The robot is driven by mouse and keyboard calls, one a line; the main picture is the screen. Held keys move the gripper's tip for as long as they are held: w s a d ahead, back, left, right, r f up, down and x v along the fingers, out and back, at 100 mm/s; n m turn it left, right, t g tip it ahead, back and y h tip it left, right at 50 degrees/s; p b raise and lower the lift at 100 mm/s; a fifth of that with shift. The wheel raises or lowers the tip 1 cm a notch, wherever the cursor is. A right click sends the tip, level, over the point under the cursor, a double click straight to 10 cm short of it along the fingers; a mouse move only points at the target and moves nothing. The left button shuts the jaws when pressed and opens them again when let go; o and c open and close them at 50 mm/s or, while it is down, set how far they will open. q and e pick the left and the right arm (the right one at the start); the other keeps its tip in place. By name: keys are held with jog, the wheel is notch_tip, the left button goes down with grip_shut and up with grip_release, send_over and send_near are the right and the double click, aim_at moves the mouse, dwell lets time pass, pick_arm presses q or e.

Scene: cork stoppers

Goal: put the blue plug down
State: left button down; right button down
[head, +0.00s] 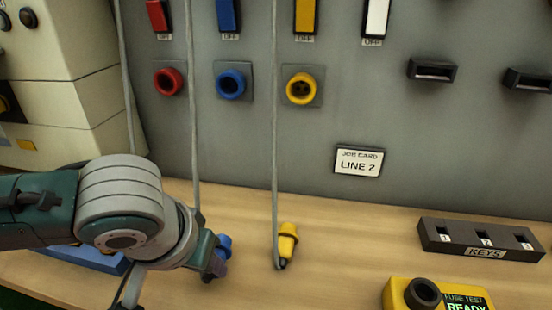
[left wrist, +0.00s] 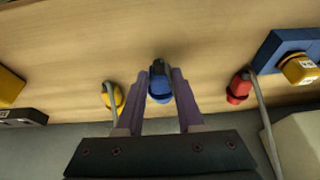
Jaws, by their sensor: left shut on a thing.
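The blue plug (head: 225,242) shows near the tip of my left arm in the head view, partly hidden by my gripper. My left gripper (head: 217,265) is low over the wooden bench. In the left wrist view the purple fingers of my left gripper (left wrist: 160,92) are shut on either side of the blue plug (left wrist: 160,90), with its dark end between the tips. I cannot tell whether the plug touches the bench. The blue socket (head: 231,84) on the grey panel is empty. My right gripper is not in view.
A yellow plug (head: 287,241) lies right of my left gripper. A red plug (left wrist: 238,88) and a blue tray (left wrist: 278,48) show in the left wrist view. A key rack (head: 480,239) and a yellow fuse tester (head: 455,298) stand right. Bare bench (head: 345,245) lies between.

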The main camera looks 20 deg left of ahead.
pick_arm(q)
jog(key=shift+f, duration=0.8)
jog(key=shift+f, duration=0.2)
jog(key=c, duration=0.5)
grip_release()
jog(key=shift+r, duration=0.25)
jog(key=shift+p+v, duration=1.7)
jog(key=shift+v, duration=4.25)
